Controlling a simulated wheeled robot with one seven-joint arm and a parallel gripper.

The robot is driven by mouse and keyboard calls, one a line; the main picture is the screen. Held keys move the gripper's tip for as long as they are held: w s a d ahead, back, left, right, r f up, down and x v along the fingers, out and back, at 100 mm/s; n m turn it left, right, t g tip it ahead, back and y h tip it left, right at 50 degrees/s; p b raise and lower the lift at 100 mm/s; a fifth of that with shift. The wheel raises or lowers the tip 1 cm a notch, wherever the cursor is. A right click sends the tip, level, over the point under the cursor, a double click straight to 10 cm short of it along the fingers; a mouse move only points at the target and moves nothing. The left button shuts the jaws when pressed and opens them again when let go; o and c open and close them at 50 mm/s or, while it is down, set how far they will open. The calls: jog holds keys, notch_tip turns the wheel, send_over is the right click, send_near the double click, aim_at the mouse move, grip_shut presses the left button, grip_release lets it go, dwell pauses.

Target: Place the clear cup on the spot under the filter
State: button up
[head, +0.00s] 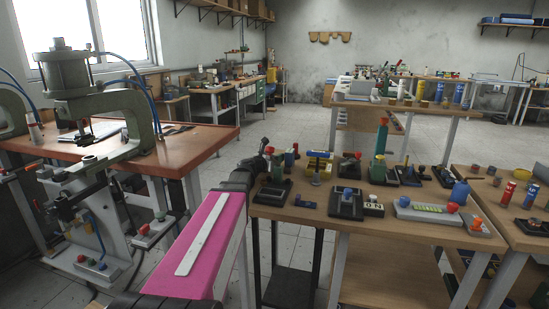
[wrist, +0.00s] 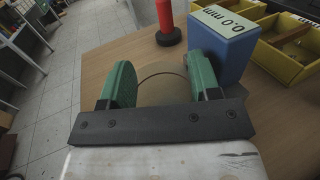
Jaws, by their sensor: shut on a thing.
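In the wrist view my gripper (wrist: 162,84) has its two green fingers on either side of a round, tan-looking thing, and it is shut on it. This thing (wrist: 160,92) has a curved dark rim line and looks see-through, with the wooden tabletop colour showing; it appears to be the clear cup. Its lower part is hidden by the dark gripper bar. The cup is over or on the table; I cannot tell whether it touches it. I cannot make out the filter or the spot under it in either view.
In the wrist view a blue block marked 0.0 mm (wrist: 224,42) stands close by the right finger. A red cylinder (wrist: 166,20) on a black base stands beyond, and yellow bins (wrist: 290,45) lie right. In the head view the wooden table (head: 275,210) holds several devices.

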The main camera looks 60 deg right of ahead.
jog(key=shift+f, duration=0.15)
jog(key=o, duration=0.7)
